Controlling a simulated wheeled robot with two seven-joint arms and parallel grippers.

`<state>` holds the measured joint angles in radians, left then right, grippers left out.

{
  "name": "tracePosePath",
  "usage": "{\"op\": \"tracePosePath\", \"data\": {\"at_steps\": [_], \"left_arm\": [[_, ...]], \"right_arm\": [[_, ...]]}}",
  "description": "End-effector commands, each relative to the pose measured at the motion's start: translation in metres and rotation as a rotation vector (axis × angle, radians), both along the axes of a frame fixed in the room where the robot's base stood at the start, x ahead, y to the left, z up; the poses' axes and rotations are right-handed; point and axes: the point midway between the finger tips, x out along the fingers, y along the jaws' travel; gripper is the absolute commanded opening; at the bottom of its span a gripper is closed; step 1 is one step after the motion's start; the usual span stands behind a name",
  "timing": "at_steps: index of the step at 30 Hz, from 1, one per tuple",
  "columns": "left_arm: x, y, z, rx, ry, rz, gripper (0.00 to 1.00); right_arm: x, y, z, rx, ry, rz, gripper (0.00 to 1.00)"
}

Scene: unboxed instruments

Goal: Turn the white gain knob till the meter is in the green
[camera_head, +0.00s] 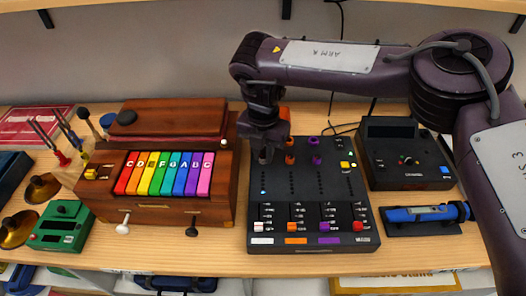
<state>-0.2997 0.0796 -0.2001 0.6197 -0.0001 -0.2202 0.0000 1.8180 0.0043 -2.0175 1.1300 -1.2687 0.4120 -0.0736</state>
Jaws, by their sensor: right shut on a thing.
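The black mixer (345,185) stands on the wooden table in the middle, with columns marked in white, orange, purple and red. My right gripper (265,156) points down over the top of its leftmost, white-marked column and is shut on a small knob there. The fingers mostly hide this knob, which I take for the white gain knob. Below it, one small bluish light (263,192) shows in the column of meter dots; I see no clear green light. Orange knobs (290,159) and purple knobs (314,141) sit to the right. My left gripper is out of view.
A wooden box with rainbow keys (165,173) stands close left of the mixer. A black device with a screen (405,155) and a blue tube-shaped instrument (427,213) are at the right. Tuning forks, brass bells and a green box (62,226) crowd the left.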

Motion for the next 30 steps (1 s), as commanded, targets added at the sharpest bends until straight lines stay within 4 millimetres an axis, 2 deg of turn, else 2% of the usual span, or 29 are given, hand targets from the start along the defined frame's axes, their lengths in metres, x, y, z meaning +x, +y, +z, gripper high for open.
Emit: {"op": "tracePosePath", "data": {"at_steps": [12, 13, 18, 26, 30], "left_arm": [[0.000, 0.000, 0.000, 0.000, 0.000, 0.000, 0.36], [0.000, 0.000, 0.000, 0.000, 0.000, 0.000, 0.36], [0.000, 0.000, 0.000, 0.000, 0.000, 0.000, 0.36], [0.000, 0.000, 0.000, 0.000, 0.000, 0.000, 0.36], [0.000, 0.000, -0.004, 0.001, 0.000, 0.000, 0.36]], "right_arm": [[0.002, 0.000, 0.001, 0.000, -0.004, -0.010, 0.00], [0.002, 0.000, 0.001, 0.000, -0.004, -0.010, 0.20], [0.001, 0.000, 0.001, 0.001, -0.004, -0.009, 0.41], [0.001, 0.000, 0.001, 0.000, -0.002, -0.008, 0.41], [0.001, 0.000, 0.012, 0.001, -0.004, -0.009, 0.41]]}}
